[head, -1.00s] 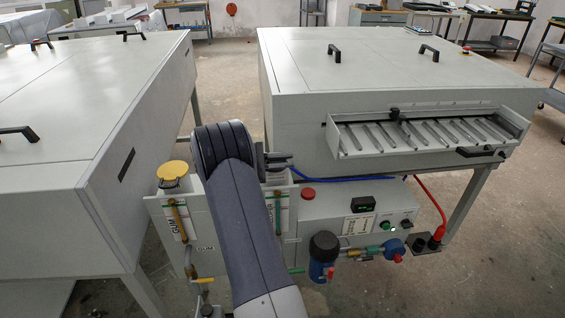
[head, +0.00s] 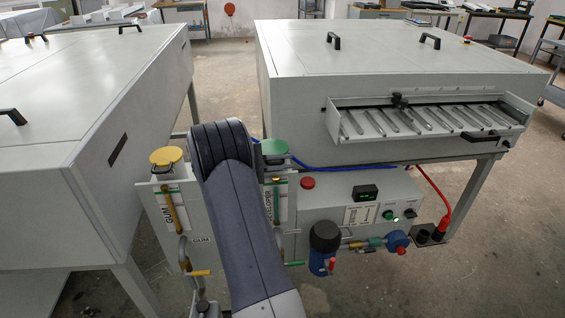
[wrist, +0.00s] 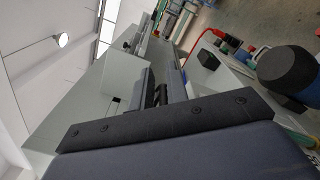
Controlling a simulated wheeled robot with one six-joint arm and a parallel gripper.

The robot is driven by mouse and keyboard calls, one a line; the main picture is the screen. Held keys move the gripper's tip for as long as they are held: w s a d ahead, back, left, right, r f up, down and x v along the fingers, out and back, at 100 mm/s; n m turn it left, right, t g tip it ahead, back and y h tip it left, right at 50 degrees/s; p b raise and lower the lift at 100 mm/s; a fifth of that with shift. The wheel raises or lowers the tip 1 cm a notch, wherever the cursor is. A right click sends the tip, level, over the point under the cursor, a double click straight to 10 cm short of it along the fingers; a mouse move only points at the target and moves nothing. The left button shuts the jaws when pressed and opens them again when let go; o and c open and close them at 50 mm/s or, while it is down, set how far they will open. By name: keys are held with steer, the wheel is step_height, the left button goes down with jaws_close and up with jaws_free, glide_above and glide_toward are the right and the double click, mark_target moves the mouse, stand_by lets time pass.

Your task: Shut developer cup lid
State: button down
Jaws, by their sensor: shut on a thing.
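The developer cup lid (head: 273,147) is a green disc lying about flat over the cup opening, just right of my arm in the head view. The developer unit (head: 276,200) below has a label reading down its front, partly covered by my arm. My arm hides my gripper in the head view. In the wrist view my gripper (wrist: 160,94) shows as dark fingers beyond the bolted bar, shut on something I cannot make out. Whether it touches the lid is hidden.
The gum cup's yellow lid (head: 166,156) is left of my arm. A grey control box (head: 350,208) with a red knob (head: 308,183) and a blue filter (head: 323,245) are to the right. Large grey cabinets stand at left (head: 60,130) and behind right (head: 400,60).

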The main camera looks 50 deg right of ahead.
steer(key=shift+a+f, duration=0.1)
steer(key=shift+f, duration=0.4)
steer(key=c, duration=1.5)
jaws_free()
steer(key=shift+r, duration=0.1)
step_height(320, 180, up, 10)
steer(key=shift+r+p, duration=0.1)
steer(key=shift+p, duration=0.25)
steer(key=shift+c, duration=0.2)
